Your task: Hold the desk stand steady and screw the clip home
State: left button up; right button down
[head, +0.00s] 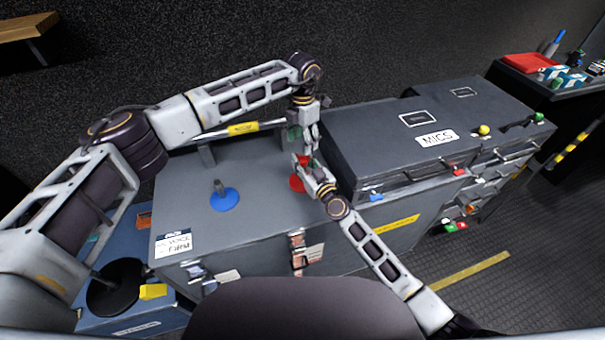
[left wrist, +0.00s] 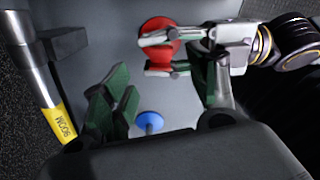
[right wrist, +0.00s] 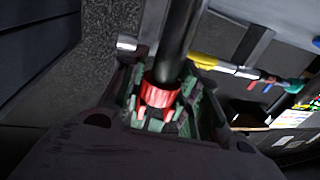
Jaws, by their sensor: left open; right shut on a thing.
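The red desk stand has a round red base (head: 298,184) on the grey case top, and the base shows in the left wrist view (left wrist: 158,27). My right gripper (head: 308,168) is shut on the red stand. In the right wrist view a ribbed red part (right wrist: 160,94) sits between its fingers, with a dark rod (right wrist: 178,40) rising from it. My left gripper (left wrist: 160,100) is open and empty above the case, close to the right gripper. A blue stand (head: 224,199) with a short stem stands apart to the left. I cannot make out the clip.
The grey case (head: 190,225) has a rail with a yellow label (head: 243,128) at its back. The taller MICS case (head: 390,140) stands close on the right. A blue case (head: 130,318) is at the lower left. The case top around the blue stand is clear.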

pick_arm(q)
jog(key=o, duration=0.6)
jog(key=shift+c, duration=0.2)
jog(key=shift+r, duration=0.15)
notch_tip(320, 180, up, 12)
dwell(0.4)
pick_arm(e)
jog(key=c, duration=1)
grip_release()
jog(key=shift+s, duration=0.1)
jog(key=shift+v, duration=5.9)
